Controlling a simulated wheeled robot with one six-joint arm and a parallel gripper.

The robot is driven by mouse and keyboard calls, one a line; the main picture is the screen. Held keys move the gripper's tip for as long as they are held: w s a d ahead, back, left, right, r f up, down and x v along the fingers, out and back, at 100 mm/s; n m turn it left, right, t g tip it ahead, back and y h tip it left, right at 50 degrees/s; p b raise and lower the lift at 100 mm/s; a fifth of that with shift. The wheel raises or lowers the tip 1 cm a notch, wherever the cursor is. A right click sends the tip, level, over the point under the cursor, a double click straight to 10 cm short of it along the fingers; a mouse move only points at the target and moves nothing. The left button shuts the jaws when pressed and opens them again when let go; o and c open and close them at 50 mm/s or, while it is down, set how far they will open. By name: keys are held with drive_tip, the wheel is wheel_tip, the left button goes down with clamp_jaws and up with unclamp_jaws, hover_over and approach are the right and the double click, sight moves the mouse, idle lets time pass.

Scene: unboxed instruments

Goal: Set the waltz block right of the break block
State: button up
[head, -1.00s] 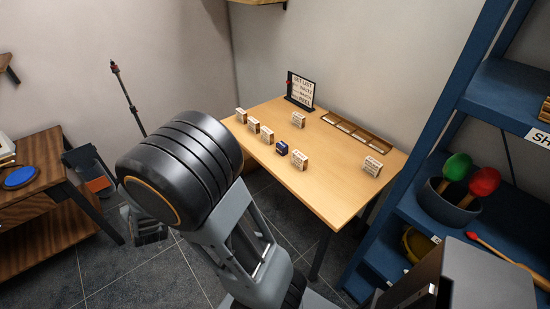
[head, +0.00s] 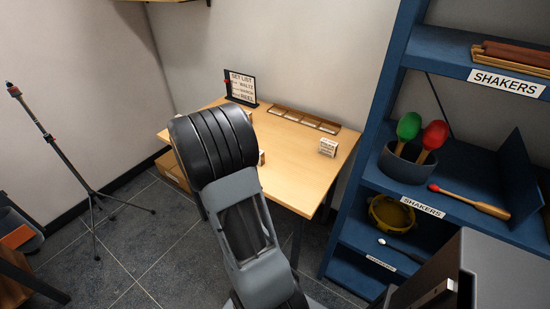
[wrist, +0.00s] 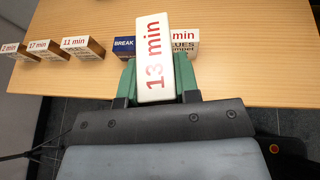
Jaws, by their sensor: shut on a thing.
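My gripper (wrist: 158,84), with green fingers, is shut on a white-faced block (wrist: 153,58) marked "13 min" in the wrist view. Its name side is hidden, so I cannot read whether it is the waltz block. The blue break block (wrist: 123,47) stands on the table just left of the held block. A block reading "blues trumpet" (wrist: 186,42) is partly hidden behind the held block, to the right of break. In the head view my arm hides the gripper and the break block.
More blocks stand left of break, including one marked "11 min" (wrist: 82,46). In the head view, the table (head: 297,176) holds a set list sign (head: 240,87), a slotted tray (head: 304,119) and a block (head: 327,147) at right. A blue shelf (head: 376,140) stands close to its right.

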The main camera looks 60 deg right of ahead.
drive_tip(key=s+d+f+m+g+b, duration=0.35)
drive_tip(key=s+d+m+g, duration=0.3)
drive_tip(key=s+d, duration=0.4)
drive_tip(key=shift+g+y, duration=0.25)
drive_tip(key=shift+y, duration=0.15)
drive_tip(key=shift+s+a+f+b, duration=0.1)
drive_tip(key=shift+s+f+b, duration=0.15)
drive_tip(key=shift+f, duration=0.9)
drive_tip(key=shift+s+a+f+b, duration=0.15)
drive_tip(key=shift+f+b, duration=0.15)
drive_tip(key=shift+f, duration=0.8)
drive_tip(key=shift+s+a+f+b, duration=0.1)
drive_tip(key=shift+s+f+b, duration=0.15)
drive_tip(key=shift+f, duration=0.9)
drive_tip(key=shift+w+f+b, duration=0.1)
drive_tip(key=shift+f+b, duration=0.55)
drive_tip(key=shift+b, duration=0.2)
drive_tip(key=o, duration=1)
drive_tip(key=v, duration=1.3)
drive_tip(key=shift+a+r, duration=0.2)
drive_tip(key=shift+a, duration=0.1)
